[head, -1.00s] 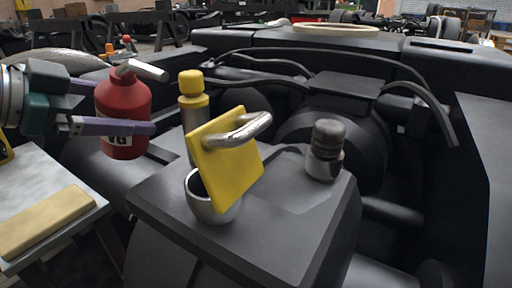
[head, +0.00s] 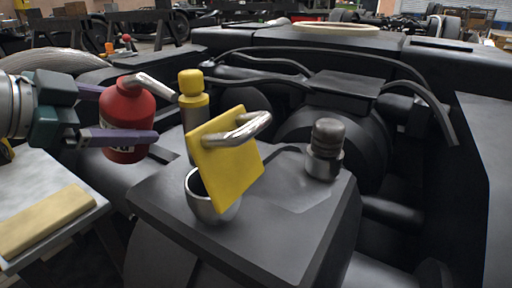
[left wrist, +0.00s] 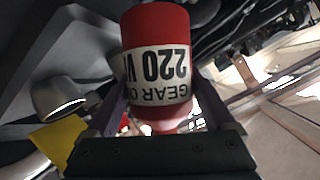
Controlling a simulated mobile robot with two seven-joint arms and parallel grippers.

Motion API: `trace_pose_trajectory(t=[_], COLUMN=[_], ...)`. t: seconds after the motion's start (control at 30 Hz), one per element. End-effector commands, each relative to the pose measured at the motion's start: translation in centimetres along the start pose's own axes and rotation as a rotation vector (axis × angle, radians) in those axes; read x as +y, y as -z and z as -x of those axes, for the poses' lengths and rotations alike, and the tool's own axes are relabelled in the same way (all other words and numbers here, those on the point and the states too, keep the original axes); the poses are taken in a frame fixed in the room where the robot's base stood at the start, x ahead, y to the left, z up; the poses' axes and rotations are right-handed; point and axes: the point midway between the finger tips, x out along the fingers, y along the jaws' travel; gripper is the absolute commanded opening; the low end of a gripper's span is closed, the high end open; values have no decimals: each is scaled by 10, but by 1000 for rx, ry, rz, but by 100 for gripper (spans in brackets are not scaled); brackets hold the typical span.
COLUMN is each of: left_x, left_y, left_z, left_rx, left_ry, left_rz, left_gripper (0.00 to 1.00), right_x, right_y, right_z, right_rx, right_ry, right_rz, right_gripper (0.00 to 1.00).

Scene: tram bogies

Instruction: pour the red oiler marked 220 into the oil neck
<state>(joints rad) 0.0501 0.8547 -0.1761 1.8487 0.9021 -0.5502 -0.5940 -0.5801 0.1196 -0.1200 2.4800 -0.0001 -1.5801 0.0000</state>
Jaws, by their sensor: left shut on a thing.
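The red oiler (head: 126,110) with a silver spout (head: 156,86) is held between the purple fingers of my left gripper (head: 125,112), at the left of the head view. In the left wrist view the oiler (left wrist: 157,30) shows an upside-down label reading 220 and GEAR. The oil neck (head: 205,204) is an open silver cup on the dark housing, with a yellow flap (head: 222,160) with a metal handle standing over it. The spout tip is apart from the cup, behind and left. My right gripper is not in view.
A yellow-topped post (head: 193,98) stands just behind the cup, close to the spout. A silver fitting with a dark ribbed cap (head: 326,138) stands to the right on the housing (head: 275,235). Black hoses arch behind. A grey bench (head: 35,170) with a tan block is at left.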

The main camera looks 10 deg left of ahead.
Motion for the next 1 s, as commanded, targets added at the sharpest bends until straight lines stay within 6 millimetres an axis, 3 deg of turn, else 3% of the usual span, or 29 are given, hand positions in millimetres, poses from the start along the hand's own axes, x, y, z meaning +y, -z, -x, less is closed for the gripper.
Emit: trace_pose_trajectory(t=[1.0], left_x=[6], left_y=[4], left_z=[-1], left_rx=[-20], left_ry=[44], left_rz=[-102], left_gripper=[0], right_x=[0], right_y=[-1], right_z=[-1], right_rx=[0], right_ry=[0], right_rz=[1], right_gripper=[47])
